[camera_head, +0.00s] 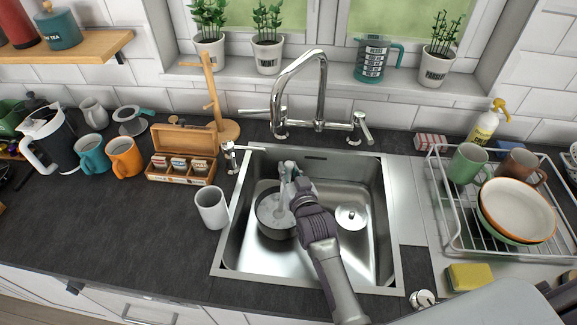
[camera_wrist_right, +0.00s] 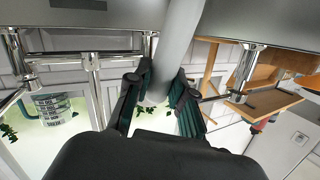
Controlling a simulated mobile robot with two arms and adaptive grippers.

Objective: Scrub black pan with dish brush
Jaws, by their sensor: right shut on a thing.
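The black pan (camera_head: 268,222) lies in the left part of the sink basin, its dark rim and grey inside partly covered by my right arm and gripper. My right gripper (camera_head: 289,180) is over the pan, pointing down into the sink. In the right wrist view my right gripper (camera_wrist_right: 160,88) has its two dark fingers closed on a smooth pale grey handle, which I take to be the dish brush (camera_wrist_right: 181,40). The brush's bristles are hidden, and I cannot tell whether they touch the pan. My left gripper is not in view.
The metal sink (camera_head: 375,265) has its drain at right. A tall faucet (camera_head: 322,85) stands behind. A white cup (camera_head: 212,208) and a wooden tea box (camera_head: 182,180) are at left. A dish rack (camera_head: 447,235) and yellow sponge (camera_head: 470,277) are at right.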

